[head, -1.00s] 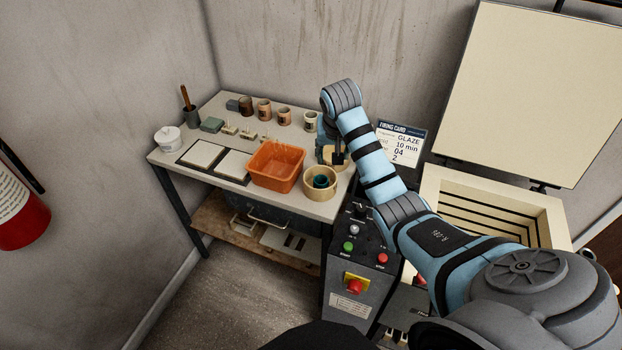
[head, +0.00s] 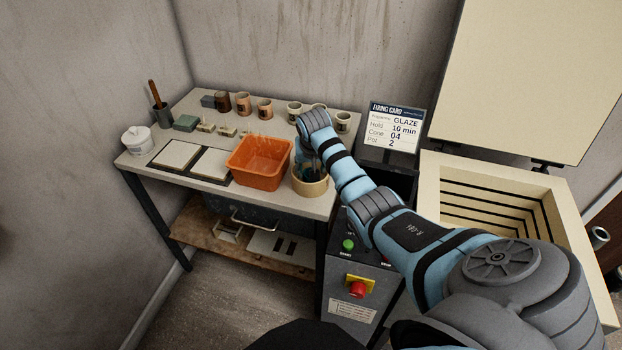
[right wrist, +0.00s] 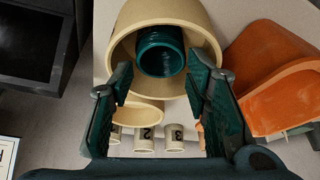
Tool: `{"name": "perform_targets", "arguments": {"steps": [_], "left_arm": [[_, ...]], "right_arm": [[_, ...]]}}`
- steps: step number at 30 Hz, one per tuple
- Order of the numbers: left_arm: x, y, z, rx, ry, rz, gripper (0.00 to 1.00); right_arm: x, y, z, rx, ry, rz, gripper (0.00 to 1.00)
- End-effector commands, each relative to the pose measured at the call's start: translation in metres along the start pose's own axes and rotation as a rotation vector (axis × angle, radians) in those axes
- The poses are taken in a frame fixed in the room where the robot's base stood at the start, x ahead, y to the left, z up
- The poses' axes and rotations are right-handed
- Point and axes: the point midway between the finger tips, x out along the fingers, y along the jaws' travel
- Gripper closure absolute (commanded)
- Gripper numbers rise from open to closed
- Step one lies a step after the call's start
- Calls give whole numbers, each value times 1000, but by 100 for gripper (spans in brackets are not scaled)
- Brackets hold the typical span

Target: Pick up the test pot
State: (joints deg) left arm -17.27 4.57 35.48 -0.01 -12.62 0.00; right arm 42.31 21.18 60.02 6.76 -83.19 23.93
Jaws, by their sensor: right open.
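A dark teal ribbed pot (right wrist: 161,50) sits inside a wider tan round container (right wrist: 152,12) in the right wrist view. In the head view the container (head: 312,187) stands near the table's front right, and my arm partly covers it. I cannot tell by label whether the teal pot is the test pot. My right gripper (right wrist: 160,82) is open and empty, its fingers apart on either side of the teal pot's line in the wrist view. In the head view the gripper (head: 308,163) is over the container, mostly hidden. My left gripper is not in view.
An orange basin (head: 258,163) stands close left of the container. Small cups, including one marked 2 (right wrist: 145,137), stand at the table's back. A firing card (head: 393,128) reading pot 2 and an open kiln (head: 438,185) are to the right.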

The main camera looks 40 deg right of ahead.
Motion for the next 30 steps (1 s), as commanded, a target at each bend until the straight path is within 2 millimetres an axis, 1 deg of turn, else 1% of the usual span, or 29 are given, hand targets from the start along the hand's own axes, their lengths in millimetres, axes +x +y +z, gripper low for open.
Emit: {"name": "perform_targets", "arguments": {"steps": [1, 3, 6, 11, 12, 14, 15, 18, 26, 29, 30], "left_arm": [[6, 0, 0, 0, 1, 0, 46], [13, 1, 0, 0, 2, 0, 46], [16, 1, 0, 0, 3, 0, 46], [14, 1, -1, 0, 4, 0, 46], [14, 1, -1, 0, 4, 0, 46], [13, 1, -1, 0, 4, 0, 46], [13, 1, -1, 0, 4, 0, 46], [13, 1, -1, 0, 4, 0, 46], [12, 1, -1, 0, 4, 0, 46], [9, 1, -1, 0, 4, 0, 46], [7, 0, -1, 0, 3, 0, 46]], "right_arm": [[13, 0, 5, 0, -3, 0, 56], [26, -1, 6, 0, -3, -1, 56], [34, -2, 5, -3, -2, -1, 56], [33, -1, 4, -3, 0, -1, 56], [33, -1, 4, -3, 0, -1, 60], [32, -1, 4, -3, 0, -1, 69], [32, -1, 4, -3, 0, -1, 76], [32, -1, 4, -3, 0, -1, 89], [30, -1, 3, -3, 0, -1, 89], [22, -1, -1, -2, 1, -1, 89], [16, -1, -4, -2, 2, -2, 89]]}}
